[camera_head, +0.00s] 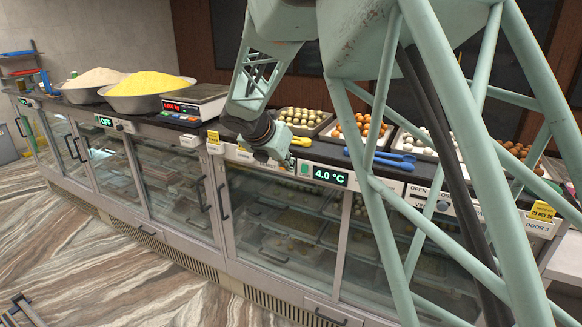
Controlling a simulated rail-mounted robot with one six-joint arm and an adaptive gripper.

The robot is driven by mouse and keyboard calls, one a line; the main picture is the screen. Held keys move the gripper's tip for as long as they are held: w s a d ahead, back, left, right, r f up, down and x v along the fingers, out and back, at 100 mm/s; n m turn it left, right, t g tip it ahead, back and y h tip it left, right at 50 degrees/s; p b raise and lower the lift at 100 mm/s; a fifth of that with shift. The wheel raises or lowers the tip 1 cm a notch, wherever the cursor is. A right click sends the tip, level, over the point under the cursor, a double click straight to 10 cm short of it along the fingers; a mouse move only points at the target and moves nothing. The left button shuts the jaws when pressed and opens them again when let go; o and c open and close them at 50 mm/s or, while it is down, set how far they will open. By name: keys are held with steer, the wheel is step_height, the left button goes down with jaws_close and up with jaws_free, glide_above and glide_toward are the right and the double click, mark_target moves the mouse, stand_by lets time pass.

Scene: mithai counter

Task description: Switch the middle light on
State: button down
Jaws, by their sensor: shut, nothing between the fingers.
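My gripper (272,155) is at the front upper edge of the counter, left of the 4.0 °C display (330,176). It is shut and empty, and it hides part of the front panel behind it. I cannot tell whether it touches the panel. A display reading OFF (105,121) with a dark knob (123,127) sits on the front panel further left. I cannot make out which control belongs to the middle light.
Bowls of yellow (150,83) and pale food and a scale (194,99) stand on the counter. Trays of sweets (303,121) and blue tongs (380,156) lie to the right. Glass doors (172,180) line the front. My arm crosses the right side.

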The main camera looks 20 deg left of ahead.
mark_target(305, 169)
steer(key=shift+w+r+x, duration=0.3)
steer(key=shift+x, duration=1.75)
steer(key=shift+w+r+x, duration=0.25)
steer(key=shift+w+x, duration=0.05)
steer(key=shift+x, duration=1.7)
steer(key=shift+w+r+x, duration=0.3)
steer(key=shift+x, duration=1.75)
steer(key=shift+w+p, duration=0.2)
steer(key=shift+p, duration=0.1)
steer(key=shift+w+f+p, duration=0.1)
steer(key=shift+f+p, duration=0.3)
steer(key=shift+d+r, duration=0.1)
steer(key=shift+r, duration=0.15)
